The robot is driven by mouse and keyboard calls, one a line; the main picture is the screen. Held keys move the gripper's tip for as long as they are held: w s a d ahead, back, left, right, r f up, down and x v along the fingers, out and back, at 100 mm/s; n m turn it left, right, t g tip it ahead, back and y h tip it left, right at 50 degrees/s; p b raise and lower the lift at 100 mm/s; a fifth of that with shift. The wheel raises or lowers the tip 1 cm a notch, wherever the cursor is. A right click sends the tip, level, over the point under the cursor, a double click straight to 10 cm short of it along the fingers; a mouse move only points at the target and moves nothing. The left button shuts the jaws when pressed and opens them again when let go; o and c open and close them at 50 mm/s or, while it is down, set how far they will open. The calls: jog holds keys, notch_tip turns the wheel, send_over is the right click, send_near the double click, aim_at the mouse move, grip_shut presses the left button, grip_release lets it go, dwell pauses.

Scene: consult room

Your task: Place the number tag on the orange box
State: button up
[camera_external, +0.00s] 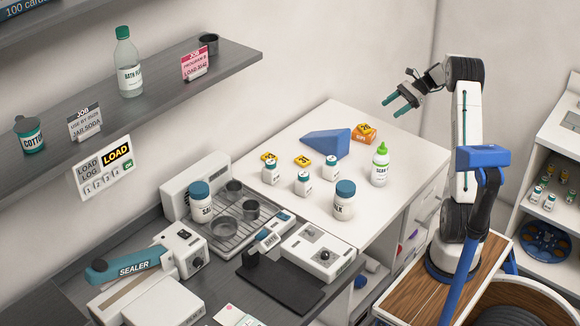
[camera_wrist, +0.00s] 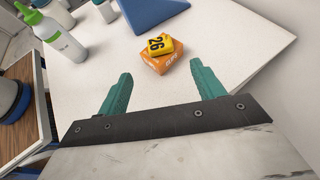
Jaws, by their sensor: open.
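A yellow number tag (camera_wrist: 160,45) reading 26 lies on top of the orange box (camera_wrist: 166,64) in the wrist view. In the external view, the orange box (camera_external: 360,139) and its yellow tag (camera_external: 368,128) sit near the back of the white table. My gripper (camera_external: 393,107) is open with nothing between its teal fingers. It hangs above and to the right of the box, apart from it. In the wrist view, the fingers (camera_wrist: 159,72) are spread and the tag lies beyond their tips.
A blue wedge (camera_external: 327,143) stands left of the box. Two more yellow tags (camera_external: 302,160) (camera_external: 269,158), several white jars (camera_external: 332,171) and a green-capped bottle (camera_external: 380,168) stand on the white table (camera_external: 415,150). The table's right part is clear.

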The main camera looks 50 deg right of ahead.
jog(key=s+a+r+n+g+h, duration=0.2)
jog(key=s+a+r+n, duration=0.15)
jog(key=a, duration=0.55)
jog(key=s+a+r+n+g+h, duration=0.15)
jog(key=a+r+n, duration=0.3)
jog(key=a, duration=0.45)
jog(key=s+a+r+n+g+h, duration=0.1)
jog(key=s+a+r+n+g, duration=0.2)
jog(key=a, duration=0.7)
jog(key=s+a+f+n+t+h, duration=0.1)
jog(key=s+a+n+h, duration=0.2)
jog(key=s+a+n, duration=0.3)
jog(key=s+a+f+n+t+h, duration=0.1)
jog(key=s+a+n+h, duration=0.2)
jog(key=s, duration=1.3)
jog(key=a+n, duration=0.2)
jog(key=n, duration=0.1)
jog(key=shift+a+f, duration=0.25)
jog(key=shift+a, duration=0.1)
